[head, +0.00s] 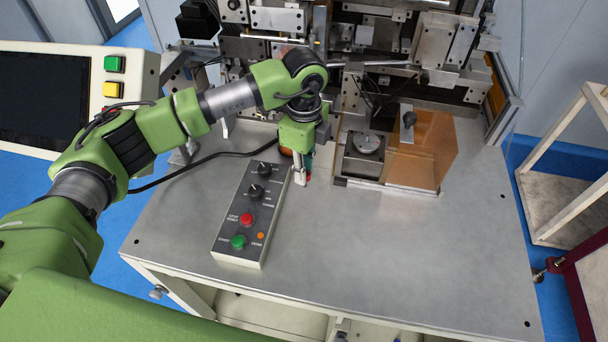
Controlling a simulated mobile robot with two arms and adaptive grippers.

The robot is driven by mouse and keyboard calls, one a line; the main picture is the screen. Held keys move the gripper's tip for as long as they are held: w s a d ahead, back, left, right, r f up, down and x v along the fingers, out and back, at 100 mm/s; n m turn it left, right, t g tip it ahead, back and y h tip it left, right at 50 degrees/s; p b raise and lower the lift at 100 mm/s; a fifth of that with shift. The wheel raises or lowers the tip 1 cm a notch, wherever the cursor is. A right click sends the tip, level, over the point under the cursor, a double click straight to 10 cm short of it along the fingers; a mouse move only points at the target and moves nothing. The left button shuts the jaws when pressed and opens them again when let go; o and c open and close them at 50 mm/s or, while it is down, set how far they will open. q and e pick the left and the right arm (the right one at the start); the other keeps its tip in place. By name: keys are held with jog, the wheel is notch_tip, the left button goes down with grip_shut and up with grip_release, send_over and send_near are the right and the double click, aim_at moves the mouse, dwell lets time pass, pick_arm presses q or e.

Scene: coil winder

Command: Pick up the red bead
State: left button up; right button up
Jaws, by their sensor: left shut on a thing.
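My left gripper (303,178) reaches down to the grey metal table top, just right of the control box. It is shut on the red bead (309,177), of which only a small red patch shows beside the fingertips. The rest of the bead is hidden by the fingers. I cannot tell whether the bead touches the table. My right gripper is not in view.
A control box (250,214) with knobs and red and green buttons lies left of the gripper. A dial fixture (367,144) and an orange transparent guard (428,150) stand to the right. Winder machinery (360,60) fills the back. The table top (400,245) in front is clear.

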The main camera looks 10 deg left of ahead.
pick_arm(q)
jog(key=s+d+r+b, duration=0.2)
jog(key=s+r+b, duration=0.2)
jog(key=s+r, duration=0.3)
jog(key=shift+s+d+b, duration=0.3)
jog(key=shift+s+d, duration=0.1)
jog(key=shift+s, duration=1.7)
